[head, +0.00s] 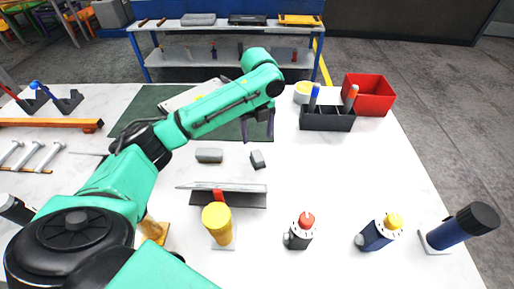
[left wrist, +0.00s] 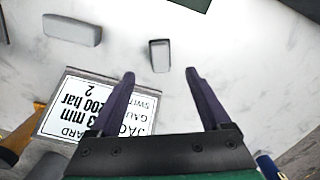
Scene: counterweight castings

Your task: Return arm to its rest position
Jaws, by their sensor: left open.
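My left arm, green and black, reaches from the lower left across the table in the head view. Its gripper (head: 258,126) points down above the table, with dark purple fingers apart. In the left wrist view the gripper (left wrist: 160,76) is open with nothing between its fingers. A small dark grey block (head: 257,160) lies on the table near it; it also shows beyond the fingertips in the left wrist view (left wrist: 160,56). A larger grey block (head: 208,155) lies to its left, also in the left wrist view (left wrist: 72,30). My right gripper is not in view.
A tilted sign plate (head: 222,186) with printed text stands in front of the blocks. Nearer stand a yellow cylinder (head: 217,222), a red-topped device (head: 300,233) and a yellow-topped one (head: 379,233). A black pen holder (head: 327,119) and red bin (head: 369,95) stand back right.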

